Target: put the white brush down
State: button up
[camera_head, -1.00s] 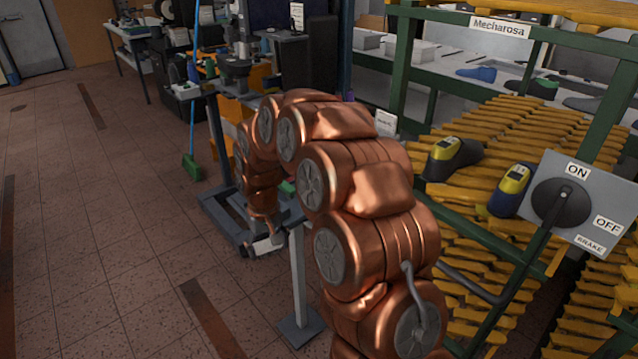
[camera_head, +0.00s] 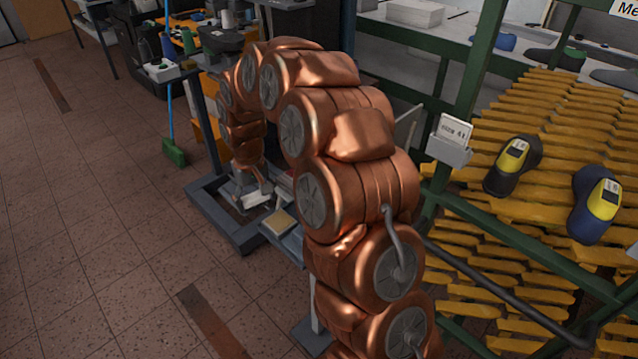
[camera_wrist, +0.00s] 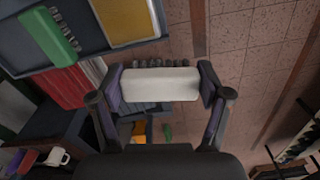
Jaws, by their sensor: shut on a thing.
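The white brush (camera_wrist: 160,84) lies crosswise between the fingertips of my gripper (camera_wrist: 160,86) in the wrist view, with dark bristles along its edge. My gripper is shut on it. In the head view the white brush (camera_head: 257,200) shows small below the end of my copper arm, beside a small stand. In the wrist view a blue-grey tray-like surface (camera_wrist: 85,52) at the top left bears a green brush (camera_wrist: 50,36) and a yellow pad (camera_wrist: 125,18). The white brush appears beside the edge of that surface, apart from it.
The yellow pad also shows on the stand in the head view (camera_head: 279,222). A green-framed rack (camera_head: 478,75) with yellow slats and shoe lasts (camera_head: 597,203) stands at the right. A green broom (camera_head: 173,152) stands behind left.

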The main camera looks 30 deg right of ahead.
jog(key=d+r+n, duration=0.1)
jog(key=d+r, duration=0.1)
jog(key=d, duration=0.9)
jog(key=d+r+n, duration=0.1)
jog(key=d+r, duration=0.1)
jog(key=d, duration=0.9)
jog(key=shift+s+d+f+p, duration=0.1)
jog(key=shift+f+p, duration=0.15)
jog(key=shift+f, duration=1.4)
jog(key=shift+s+a+f+p, duration=0.1)
jog(key=shift+f+p, duration=0.2)
jog(key=shift+f, duration=1.3)
jog(key=shift+s+d+f+p, duration=0.1)
jog(key=shift+f+p, duration=0.15)
jog(key=shift+f, duration=1.4)
jog(key=shift+f, duration=0.2)
jog(key=o, duration=1.2)
jog(key=shift+r, duration=0.15)
